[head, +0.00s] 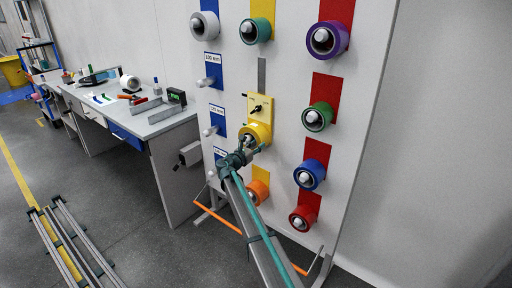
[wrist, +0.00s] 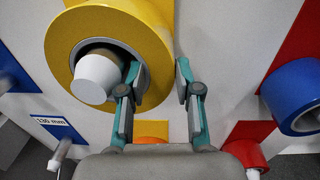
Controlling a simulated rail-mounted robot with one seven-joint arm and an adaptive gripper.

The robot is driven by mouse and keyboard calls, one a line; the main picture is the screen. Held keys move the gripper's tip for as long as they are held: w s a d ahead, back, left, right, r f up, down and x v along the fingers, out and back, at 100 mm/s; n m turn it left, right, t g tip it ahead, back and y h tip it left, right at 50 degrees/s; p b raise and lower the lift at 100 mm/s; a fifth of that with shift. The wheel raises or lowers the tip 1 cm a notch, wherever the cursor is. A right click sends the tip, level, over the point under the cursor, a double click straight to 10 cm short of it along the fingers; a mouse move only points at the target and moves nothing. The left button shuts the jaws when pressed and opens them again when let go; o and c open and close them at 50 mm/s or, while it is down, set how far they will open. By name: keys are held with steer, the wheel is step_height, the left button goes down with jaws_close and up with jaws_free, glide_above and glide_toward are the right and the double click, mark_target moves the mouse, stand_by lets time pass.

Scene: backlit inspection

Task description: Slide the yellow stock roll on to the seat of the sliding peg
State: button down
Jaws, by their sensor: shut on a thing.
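The yellow stock roll (head: 262,131) is at the board's middle column, below a yellow plate with a black knob (head: 259,108). In the wrist view the roll (wrist: 152,45) fills the upper left. The white end of the sliding peg (wrist: 95,80) sticks out through its core, so the roll is around the peg. The peg sits off-centre in the hole, toward lower left. My gripper (wrist: 158,68) is shut on the roll's wall, one finger inside the core and one outside; it also shows in the head view (head: 243,150). The seat behind the roll is hidden.
Other rolls hang close by: green (head: 317,117), blue (head: 309,175), red (head: 302,218) and orange (head: 258,193). Bare pegs (head: 208,82) stand out at left. A workbench (head: 165,122) with tools stands left of the board. A grey slot (head: 262,73) runs above the yellow plate.

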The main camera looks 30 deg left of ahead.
steer(key=shift+w+r, duration=0.15)
steer(key=shift+r, duration=0.1)
steer(key=c, duration=0.7)
jaws_free()
steer(key=shift+d, duration=0.15)
steer(key=shift+f, duration=0.1)
steer(key=shift+f, duration=0.1)
steer(key=s, duration=1.2)
steer(key=shift+r, duration=0.2)
steer(key=shift+w, duration=0.1)
